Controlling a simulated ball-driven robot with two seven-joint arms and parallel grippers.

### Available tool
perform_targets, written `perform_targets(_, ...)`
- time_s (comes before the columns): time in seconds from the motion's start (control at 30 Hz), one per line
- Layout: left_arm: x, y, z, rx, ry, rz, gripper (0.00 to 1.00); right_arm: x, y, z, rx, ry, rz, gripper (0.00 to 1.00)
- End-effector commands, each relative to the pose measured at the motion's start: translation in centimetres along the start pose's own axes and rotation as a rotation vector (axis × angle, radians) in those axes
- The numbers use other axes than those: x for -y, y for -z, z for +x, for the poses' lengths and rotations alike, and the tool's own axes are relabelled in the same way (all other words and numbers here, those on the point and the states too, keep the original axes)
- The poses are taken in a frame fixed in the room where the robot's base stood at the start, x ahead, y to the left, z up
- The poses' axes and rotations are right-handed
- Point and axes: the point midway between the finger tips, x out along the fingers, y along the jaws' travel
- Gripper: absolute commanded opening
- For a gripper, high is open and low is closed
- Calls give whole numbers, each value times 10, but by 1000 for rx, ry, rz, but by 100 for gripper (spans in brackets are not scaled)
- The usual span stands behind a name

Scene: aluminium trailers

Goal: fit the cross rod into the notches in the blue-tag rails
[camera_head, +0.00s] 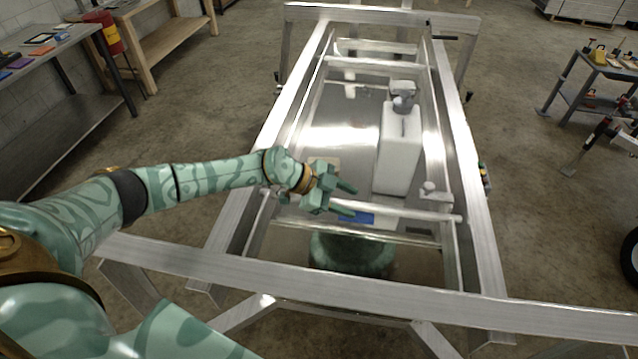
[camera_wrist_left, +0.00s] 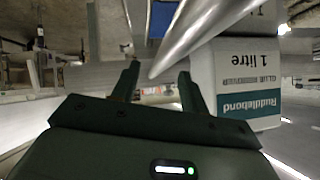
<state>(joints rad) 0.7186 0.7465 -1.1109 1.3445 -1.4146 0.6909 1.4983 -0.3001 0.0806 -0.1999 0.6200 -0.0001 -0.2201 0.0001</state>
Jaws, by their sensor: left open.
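A shiny metal cross rod (camera_head: 425,213) lies across the trailer frame, its right end near the right rail (camera_head: 468,160). The left part of the rod is partly hidden behind my left gripper. My left gripper (camera_head: 349,200) is open, with its fingers pointing right, at the rod. In the left wrist view the rod (camera_wrist_left: 205,30) runs diagonally up from between the open fingertips (camera_wrist_left: 160,72); I cannot tell if they touch it. A blue tag (camera_head: 357,217) shows just below the gripper. The notches are too small to make out. My right gripper is out of view.
A thick front beam (camera_head: 300,272) crosses nearest me. Benches stand left (camera_head: 60,50) and right (camera_head: 590,75).

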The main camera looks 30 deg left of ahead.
Motion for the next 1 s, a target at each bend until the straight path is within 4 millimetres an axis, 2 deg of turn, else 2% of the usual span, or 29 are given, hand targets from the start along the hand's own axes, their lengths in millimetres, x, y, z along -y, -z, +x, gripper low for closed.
perform_targets(0.3, 0, -2, -87, 4, 1, 0, 44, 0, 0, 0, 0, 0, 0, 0)
perform_targets(0.5, 0, -1, -126, 1, 1, 0, 44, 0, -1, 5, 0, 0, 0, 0)
perform_targets(0.7, 0, 0, -141, -2, -1, -1, 44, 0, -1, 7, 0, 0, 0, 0)
perform_targets(1.0, 0, 1, -142, -2, 0, -1, 44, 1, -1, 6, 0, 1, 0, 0)
